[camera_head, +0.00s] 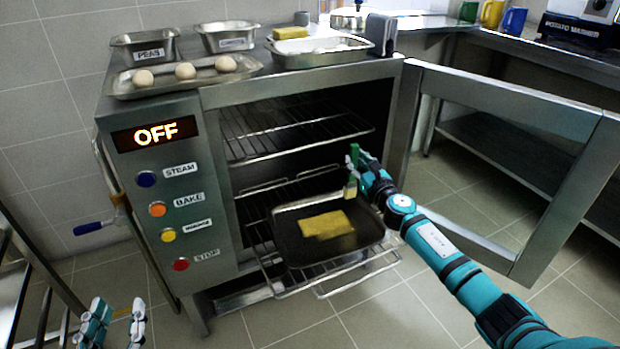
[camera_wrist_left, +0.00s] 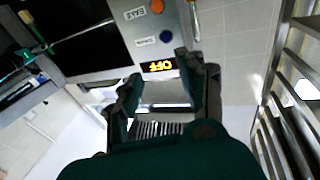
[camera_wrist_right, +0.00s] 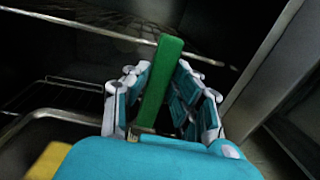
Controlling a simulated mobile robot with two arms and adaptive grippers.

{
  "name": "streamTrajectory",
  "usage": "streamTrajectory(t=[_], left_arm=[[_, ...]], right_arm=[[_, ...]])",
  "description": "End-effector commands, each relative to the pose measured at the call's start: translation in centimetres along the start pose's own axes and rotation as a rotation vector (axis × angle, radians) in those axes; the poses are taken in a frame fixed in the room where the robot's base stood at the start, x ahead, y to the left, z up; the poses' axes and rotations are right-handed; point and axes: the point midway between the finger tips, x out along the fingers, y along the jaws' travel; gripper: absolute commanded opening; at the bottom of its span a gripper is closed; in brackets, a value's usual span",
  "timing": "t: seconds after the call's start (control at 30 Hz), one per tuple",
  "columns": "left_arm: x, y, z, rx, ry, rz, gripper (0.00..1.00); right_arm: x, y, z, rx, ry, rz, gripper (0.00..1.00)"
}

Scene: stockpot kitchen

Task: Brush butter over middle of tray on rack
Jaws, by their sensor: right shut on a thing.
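A dark tray (camera_head: 285,240) rests on the pulled-out lower rack (camera_head: 345,277) of the open oven. A yellow butter patch (camera_head: 326,224) covers the middle of the tray; part of it shows in the right wrist view (camera_wrist_right: 48,160). My right gripper (camera_head: 358,172) is shut on the green handle of a brush (camera_wrist_right: 160,85). The brush (camera_head: 350,188) is upright over the tray's back right part, its pale bristles pointing down; I cannot tell whether they touch the tray. My left gripper (camera_head: 115,325) is open and empty, low at the left, away from the oven; its spread fingers show in the left wrist view (camera_wrist_left: 165,100).
The oven door (camera_head: 510,130) stands open at the right, beside my right arm. An empty upper rack (camera_head: 290,130) is above the tray. On the oven top are a tray with dough balls (camera_head: 186,70), two labelled tins (camera_head: 146,46) and a tray with a pale filling (camera_head: 318,47).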

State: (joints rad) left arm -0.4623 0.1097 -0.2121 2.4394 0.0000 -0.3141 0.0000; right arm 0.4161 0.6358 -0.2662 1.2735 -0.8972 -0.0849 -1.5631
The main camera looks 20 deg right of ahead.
Motion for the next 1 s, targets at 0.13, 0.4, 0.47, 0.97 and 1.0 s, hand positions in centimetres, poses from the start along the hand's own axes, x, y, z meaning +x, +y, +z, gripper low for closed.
streamTrajectory(t=[0.13,0.4,0.47,0.97,1.0], left_arm=[[-0.2,-0.2,1.2,0.002,-0.074,-0.004,0.4],[-0.8,-0.5,3.4,0.004,-0.204,-0.012,0.4],[-1.0,-0.6,3.8,0.004,-0.226,-0.013,0.4],[-1.2,-0.7,4.6,0.005,-0.268,-0.016,0.4],[-1.2,-0.7,4.6,0.004,-0.27,-0.016,0.4]], right_arm=[[0.0,-0.2,0.6,-0.001,0.0,0.0,0.0],[0.1,-0.6,1.2,-0.001,0.0,-0.001,0.0],[0.1,-0.6,1.3,-0.001,0.0,-0.001,0.0],[0.1,-0.7,1.5,-0.001,0.0,0.0,0.0],[0.0,-0.6,1.5,0.0,0.0,0.001,0.0]])
